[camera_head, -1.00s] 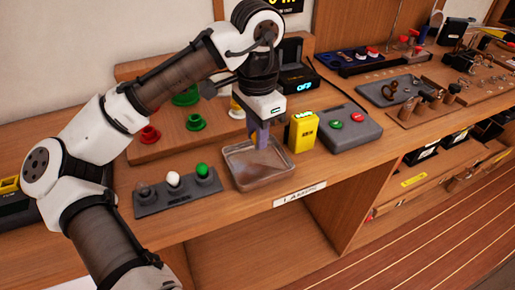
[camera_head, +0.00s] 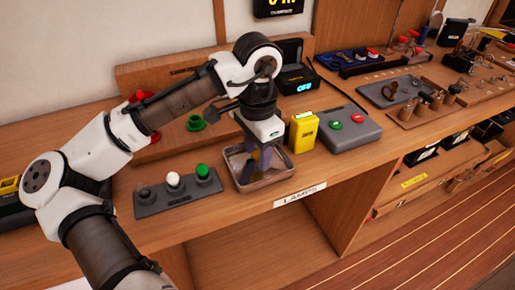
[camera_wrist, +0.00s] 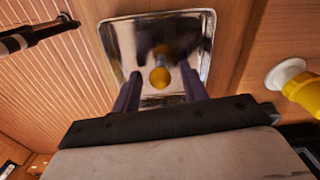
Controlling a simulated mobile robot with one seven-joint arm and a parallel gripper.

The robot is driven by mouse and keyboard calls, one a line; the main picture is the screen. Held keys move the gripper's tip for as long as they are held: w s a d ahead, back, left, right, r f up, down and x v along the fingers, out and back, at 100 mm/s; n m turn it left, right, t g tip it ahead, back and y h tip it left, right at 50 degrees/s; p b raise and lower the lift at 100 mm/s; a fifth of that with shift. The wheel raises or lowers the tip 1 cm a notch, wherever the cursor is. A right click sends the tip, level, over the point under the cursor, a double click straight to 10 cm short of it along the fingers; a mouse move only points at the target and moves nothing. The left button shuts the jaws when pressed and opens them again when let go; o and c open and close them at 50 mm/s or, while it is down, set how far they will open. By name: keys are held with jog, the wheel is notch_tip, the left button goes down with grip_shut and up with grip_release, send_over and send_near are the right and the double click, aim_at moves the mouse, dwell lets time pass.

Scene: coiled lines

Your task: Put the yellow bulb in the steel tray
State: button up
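The steel tray (camera_head: 283,176) sits at the counter's front edge, and its shiny floor also shows in the wrist view (camera_wrist: 122,38). The yellow bulb (camera_wrist: 160,77) is within the tray's outline in the wrist view, between my fingers with a gap on each side. My gripper (camera_head: 259,165) points down into the tray. It is open, with its two fingers (camera_wrist: 160,85) well apart.
Left of the tray is a grey rack (camera_head: 178,191) with dark, white and green bulbs. To the right stand a yellow box (camera_head: 303,131) and a grey box with green and red buttons (camera_head: 349,128). A yellow holder with a white part (camera_wrist: 303,90) is beside the tray.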

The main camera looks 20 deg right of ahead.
aim_at(258, 149)
notch_tip(258, 149, up, 12)
jog(key=shift+r+p, duration=0.15)
jog(key=shift+p, duration=0.15)
dwell(0.4)
jog(key=shift+d, duration=0.1)
